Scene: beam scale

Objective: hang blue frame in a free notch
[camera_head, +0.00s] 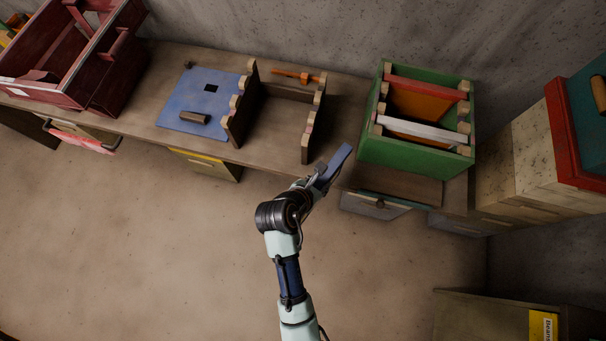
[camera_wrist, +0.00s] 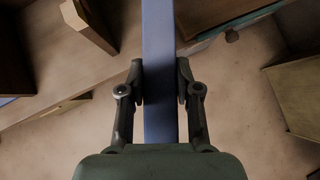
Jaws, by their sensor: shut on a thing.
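My gripper (camera_head: 320,180) is shut on the blue frame (camera_head: 338,163), in front of the workbench's front edge. In the wrist view the gripper (camera_wrist: 160,85) has one finger on each side of the blue frame's bar (camera_wrist: 158,45); the rest of the frame is hidden below it. A green box (camera_head: 400,160) with notched wooden side strips stands to the right. A red-topped frame (camera_head: 425,87) with an orange panel hangs towards its back, and a white frame (camera_head: 420,129) hangs nearer its front. Notches show between and beside these two; exact free ones are hard to tell.
A wooden notched stand (camera_head: 239,122) is left of my gripper, beside a blue board (camera_head: 185,97) with a small wooden block. An orange tool (camera_head: 296,75) lies behind the stand. A dark red crate (camera_head: 90,75) is at far left. Cabinets (camera_head: 545,160) stand at right.

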